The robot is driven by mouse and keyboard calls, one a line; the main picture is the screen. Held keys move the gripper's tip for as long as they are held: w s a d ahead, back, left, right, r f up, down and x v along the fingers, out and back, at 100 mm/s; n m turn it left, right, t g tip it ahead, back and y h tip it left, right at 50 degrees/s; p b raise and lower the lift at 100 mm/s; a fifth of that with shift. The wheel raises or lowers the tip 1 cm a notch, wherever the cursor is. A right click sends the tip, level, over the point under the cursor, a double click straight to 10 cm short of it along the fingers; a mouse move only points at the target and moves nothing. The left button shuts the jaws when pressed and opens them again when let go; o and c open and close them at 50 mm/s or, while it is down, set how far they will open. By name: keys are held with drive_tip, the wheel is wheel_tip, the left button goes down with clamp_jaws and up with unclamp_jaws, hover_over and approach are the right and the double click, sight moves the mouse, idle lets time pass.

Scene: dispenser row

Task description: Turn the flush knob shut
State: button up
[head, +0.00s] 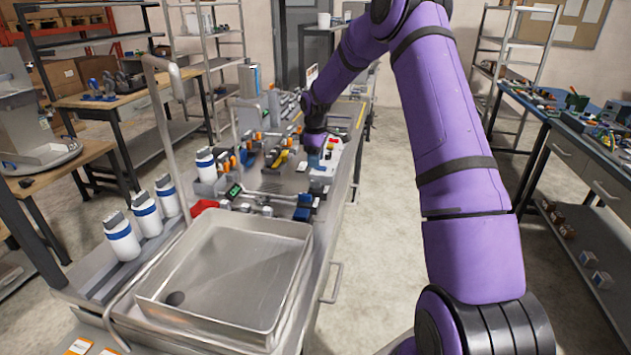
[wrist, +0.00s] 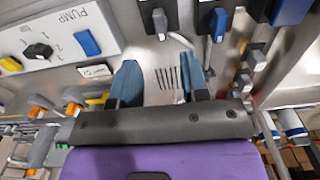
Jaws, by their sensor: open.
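My gripper (wrist: 160,82) is open in the wrist view, its two blue fingers apart with nothing between them. Between and beyond them is a bare metal surface with a row of short dark slots. No label reading "flush" is legible, so I cannot tell which knob is the flush knob. A white panel marked PUMP (wrist: 60,28) is at upper left, with a black knob (wrist: 38,50), a blue knob (wrist: 88,43) and a yellow knob (wrist: 10,64). Another black knob (wrist: 160,20) and a blue knob (wrist: 218,22) lie beyond the fingers. In the head view my gripper (head: 318,160) is small above the bench.
Orange-tipped valves (wrist: 40,112) are left of my gripper, and more fittings (wrist: 246,82) crowd its right. In the head view a metal sink (head: 235,270) fills the near bench, with white bottles (head: 122,240) along its left. Open floor lies right of the bench.

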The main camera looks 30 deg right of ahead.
sight(315, 184)
wheel_tip(315, 184, down, 8)
drive_tip(key=shift+f, duration=0.15)
drive_tip(key=shift+c, duration=0.2)
clamp_jaws()
